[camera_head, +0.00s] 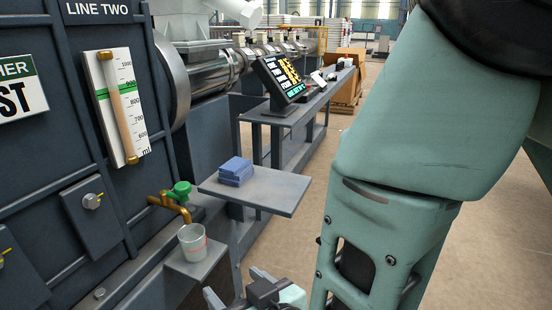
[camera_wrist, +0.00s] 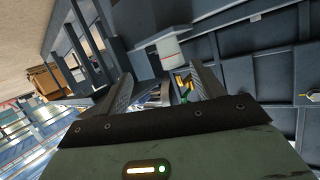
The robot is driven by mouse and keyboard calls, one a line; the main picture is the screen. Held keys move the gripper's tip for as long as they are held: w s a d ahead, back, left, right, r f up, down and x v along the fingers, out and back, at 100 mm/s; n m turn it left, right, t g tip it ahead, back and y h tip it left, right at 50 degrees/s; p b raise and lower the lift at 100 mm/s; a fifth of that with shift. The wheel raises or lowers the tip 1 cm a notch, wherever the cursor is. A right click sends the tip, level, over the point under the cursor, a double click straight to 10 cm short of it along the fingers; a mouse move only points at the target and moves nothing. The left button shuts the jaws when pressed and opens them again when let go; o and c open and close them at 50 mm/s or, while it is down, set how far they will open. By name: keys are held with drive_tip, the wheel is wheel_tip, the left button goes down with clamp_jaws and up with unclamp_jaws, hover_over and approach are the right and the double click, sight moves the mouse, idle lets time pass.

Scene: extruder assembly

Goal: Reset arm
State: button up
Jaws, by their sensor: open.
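My gripper (camera_head: 234,286) is at the bottom edge of the head view, partly cut off, in front of and below the small shelf with the cup. In the wrist view my gripper (camera_wrist: 165,78) has its two fingers spread apart with nothing held between them. My arm fills the right side of the head view, reaching down from the top right. A clear cup (camera_head: 192,243) stands on a small grey ledge (camera_head: 210,262) beneath a brass tap with a green handle (camera_head: 181,189). The cup also shows beyond the fingers in the wrist view (camera_wrist: 168,48), apart from them.
A blue block stack (camera_head: 236,171) rests on a grey shelf (camera_head: 275,192). A dark machine panel with a level gauge (camera_head: 118,108) stands at left. A monitor (camera_head: 280,80) sits on a long bench further back. Open floor (camera_head: 300,240) lies between shelf and arm.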

drive_tip(key=s+d+r+g+h+p, duration=0.1)
drive_tip(key=s+d+r+g+h, duration=0.25)
drive_tip(key=d, duration=0.35)
drive_tip(key=s+d+r+n+g+h+p, duration=0.1)
drive_tip(key=s+d+r+g+h, duration=0.2)
drive_tip(key=d, duration=0.4)
drive_tip(key=s+d+r+g+h+p, duration=0.1)
drive_tip(key=s+d+r+g+h, duration=0.15)
drive_tip(key=d+g, duration=0.35)
wheel_tip(320, 180, up, 37)
drive_tip(key=t+p, duration=0.1)
drive_tip(key=p, duration=3.6)
drive_tip(key=shift+s+d+y, duration=0.15)
drive_tip(key=shift+d+y, duration=0.15)
drive_tip(key=shift+d, duration=0.05)
